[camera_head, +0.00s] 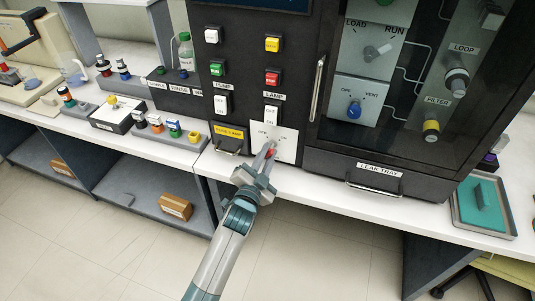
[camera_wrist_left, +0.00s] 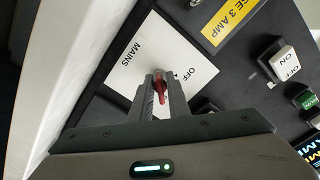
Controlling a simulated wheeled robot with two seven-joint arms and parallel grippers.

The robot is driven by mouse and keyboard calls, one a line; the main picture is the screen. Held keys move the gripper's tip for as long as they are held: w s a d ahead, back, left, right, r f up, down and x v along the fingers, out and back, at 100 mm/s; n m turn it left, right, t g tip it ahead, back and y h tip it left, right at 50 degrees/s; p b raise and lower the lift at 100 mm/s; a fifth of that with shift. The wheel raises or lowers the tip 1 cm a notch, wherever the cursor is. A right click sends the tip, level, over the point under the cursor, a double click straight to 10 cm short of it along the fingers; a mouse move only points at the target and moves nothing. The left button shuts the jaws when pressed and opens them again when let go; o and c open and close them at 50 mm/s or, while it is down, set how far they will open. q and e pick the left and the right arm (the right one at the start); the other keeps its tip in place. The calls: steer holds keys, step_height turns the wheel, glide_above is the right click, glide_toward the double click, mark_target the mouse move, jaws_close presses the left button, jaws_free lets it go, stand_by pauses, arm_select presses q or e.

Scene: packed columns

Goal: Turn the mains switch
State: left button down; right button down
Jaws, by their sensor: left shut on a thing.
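The mains switch has a red handle on a white plate (camera_head: 285,146) low on the front of the black cabinet. The plate, lettered MAINS and OFF, also shows in the left wrist view (camera_wrist_left: 185,52). My left gripper (camera_head: 268,152) is at the plate, with its fingers closed on the red switch handle (camera_wrist_left: 161,88). Part of the handle is hidden between the fingers (camera_wrist_left: 163,85). In the head view the arm covers the lower part of the plate. My right gripper is not in view.
A yellow fuse label (camera_head: 228,132) and a lamp rocker switch (camera_head: 271,115) sit close to the plate. A leak tray drawer (camera_head: 375,181) with a handle is to the right. Small bottles and connectors stand on the white bench (camera_head: 90,125) at left.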

arm_select(q)
steer(key=shift+n+p, duration=0.3)
steer(key=shift+n, duration=0.8)
steer(key=n+p, duration=0.1)
steer(key=n, duration=0.3)
steer(key=shift+d, duration=0.1)
steer(key=n, duration=0.5)
steer(key=shift+p, duration=0.4)
steer(key=n, duration=0.6)
steer(key=shift+s+d, duration=0.1)
steer(key=shift+d, duration=0.05)
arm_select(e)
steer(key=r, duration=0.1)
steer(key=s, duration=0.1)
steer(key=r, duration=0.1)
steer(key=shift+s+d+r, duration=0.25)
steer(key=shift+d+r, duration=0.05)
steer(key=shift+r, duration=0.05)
arm_select(q)
steer(key=shift+n, duration=0.3)
steer(key=c, duration=1.9)
jaws_free()
steer(key=shift+s, duration=0.1)
